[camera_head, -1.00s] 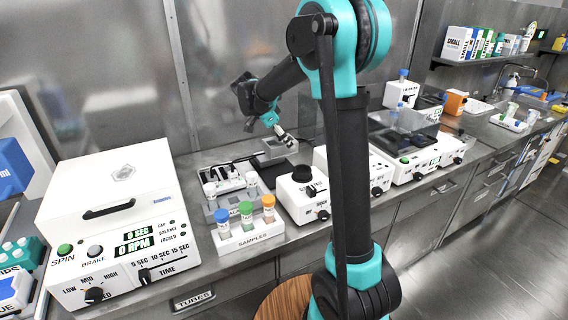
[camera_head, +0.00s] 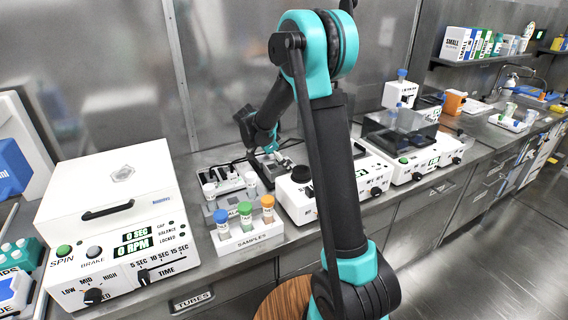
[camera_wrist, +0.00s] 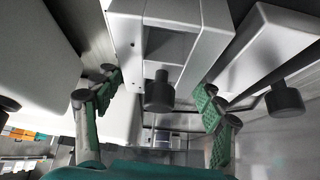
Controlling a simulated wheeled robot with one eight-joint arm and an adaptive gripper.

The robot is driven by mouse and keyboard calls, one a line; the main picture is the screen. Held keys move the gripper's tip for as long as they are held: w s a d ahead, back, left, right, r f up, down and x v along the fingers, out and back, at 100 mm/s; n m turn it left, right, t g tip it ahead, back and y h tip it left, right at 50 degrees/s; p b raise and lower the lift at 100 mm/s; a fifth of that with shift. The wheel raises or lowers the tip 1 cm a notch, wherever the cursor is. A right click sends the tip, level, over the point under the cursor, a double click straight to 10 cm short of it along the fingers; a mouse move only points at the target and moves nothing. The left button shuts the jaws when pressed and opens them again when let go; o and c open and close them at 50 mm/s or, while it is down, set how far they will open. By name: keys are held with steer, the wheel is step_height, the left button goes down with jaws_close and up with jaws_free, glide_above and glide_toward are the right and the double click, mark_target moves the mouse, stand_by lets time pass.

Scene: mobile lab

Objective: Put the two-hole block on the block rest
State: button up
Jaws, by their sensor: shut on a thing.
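My gripper (camera_head: 266,150) is low over the bench, behind the sample rack, beside the white device with a black knob. I cannot clearly pick out the block rest.
The sample rack (camera_head: 250,238) with three capped tubes stands at the bench front. A white centrifuge (camera_head: 110,205) is on the left. A white device with a black knob (camera_head: 298,195) and larger instruments (camera_head: 400,160) crowd the right. The steel wall is close behind.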

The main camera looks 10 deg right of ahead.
steer(key=shift+f, duration=0.1)
steer(key=o, duration=1.8)
steer(key=shift+o, duration=0.2)
steer(key=v, duration=1.2)
